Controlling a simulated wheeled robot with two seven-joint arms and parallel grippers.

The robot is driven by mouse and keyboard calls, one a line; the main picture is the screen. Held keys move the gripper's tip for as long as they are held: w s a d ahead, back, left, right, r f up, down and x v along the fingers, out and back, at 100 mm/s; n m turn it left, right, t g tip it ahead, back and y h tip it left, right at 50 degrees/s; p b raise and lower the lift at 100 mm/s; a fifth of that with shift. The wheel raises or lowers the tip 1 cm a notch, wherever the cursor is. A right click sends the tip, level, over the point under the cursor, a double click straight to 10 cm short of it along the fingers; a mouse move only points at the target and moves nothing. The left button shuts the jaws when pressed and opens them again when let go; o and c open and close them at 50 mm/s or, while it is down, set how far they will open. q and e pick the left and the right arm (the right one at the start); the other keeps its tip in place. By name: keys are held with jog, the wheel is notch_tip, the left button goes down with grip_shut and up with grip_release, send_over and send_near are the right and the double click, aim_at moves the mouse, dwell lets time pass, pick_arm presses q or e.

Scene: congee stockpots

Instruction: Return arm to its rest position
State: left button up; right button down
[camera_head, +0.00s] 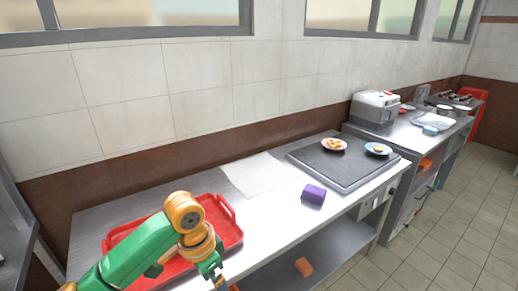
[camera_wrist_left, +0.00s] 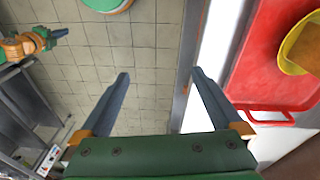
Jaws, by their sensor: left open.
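My left arm reaches in from the lower left of the head view, over a red tray (camera_head: 228,238) on the steel counter. The left gripper (camera_head: 218,282) is at the bottom edge, beside the tray's near right corner and partly cut off. In the left wrist view the left gripper (camera_wrist_left: 160,74) is open, with nothing between its fingers, over the tiled floor and beside the counter edge. The red tray (camera_wrist_left: 268,75) is to its right, with a yellow bowl (camera_wrist_left: 297,45) in it. My arm hides the bowl in the head view. My right gripper (camera_wrist_left: 58,34) shows small at the upper left of the wrist view.
A purple block (camera_head: 314,194) lies on the counter before a dark griddle (camera_head: 345,172) bearing two plates of food. A pale sheet (camera_head: 250,173) lies left of it. An orange block (camera_head: 304,267) sits on the lower shelf. The floor (camera_head: 440,250) at right is clear.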

pick_arm(q)
jog(key=w+f+n+t+h, duration=0.1)
jog(key=w+f+n+h, duration=0.2)
jog(key=f, duration=1)
jog(key=s+a+f+n+t+y, duration=0.1)
jog(key=s+a+f+n+y, duration=0.2)
jog(key=f, duration=1)
jog(key=s+a+f+n, duration=0.2)
jog(key=s+a+f, duration=0.2)
jog(key=s+f, duration=0.65)
jog(key=s+a+f, duration=0.1)
jog(key=s+f, duration=0.1)
jog(key=s, duration=0.8)
jog(key=s+a+f+g+y, duration=0.1)
jog(key=s+f, duration=0.1)
jog(key=s, duration=0.9)
jog(key=shift+s+a+m, duration=0.15)
jog(key=shift+a+m, duration=0.15)
jog(key=shift+a, duration=0.05)
